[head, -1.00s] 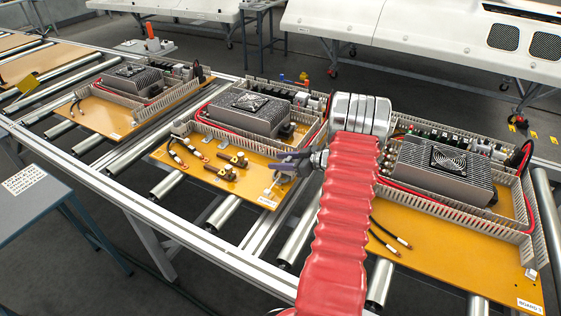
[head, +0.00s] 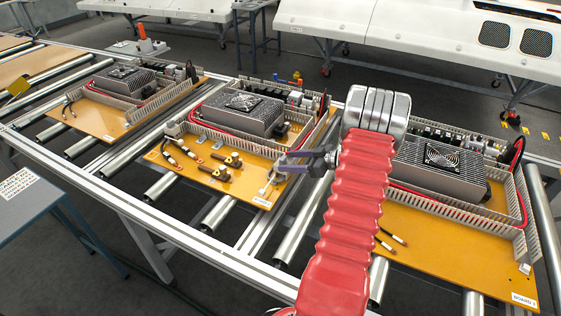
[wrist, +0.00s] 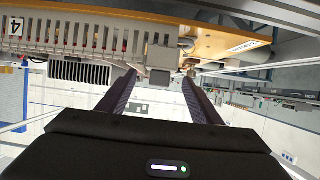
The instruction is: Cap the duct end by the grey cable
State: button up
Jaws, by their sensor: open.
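The middle board (head: 213,184) carries a grey slotted wiring duct (head: 235,138) along its front, also seen in the wrist view (wrist: 80,35). A light grey block (wrist: 161,56) that looks like an end cap is at the duct's end in the wrist view. I cannot tell whether it is seated. My gripper (head: 284,162) is open over the board's right side; its fingers (wrist: 160,78) stand either side of the block, with gaps visible. A pale grey cable (head: 266,184) lies near the board's front right corner, below my gripper.
Black-ended cables and terminals (head: 228,160) lie on the middle board. A finned grey unit (head: 242,113) stands behind the duct. The right board (head: 450,245) has its own duct (head: 470,215) and unit. The boards rest on a roller conveyor (head: 222,213) with open gaps between rollers.

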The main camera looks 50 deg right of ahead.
jog(key=v, duration=0.6)
jog(key=shift+s+r, duration=0.15)
jog(key=shift+r, duration=0.05)
dwell(0.4)
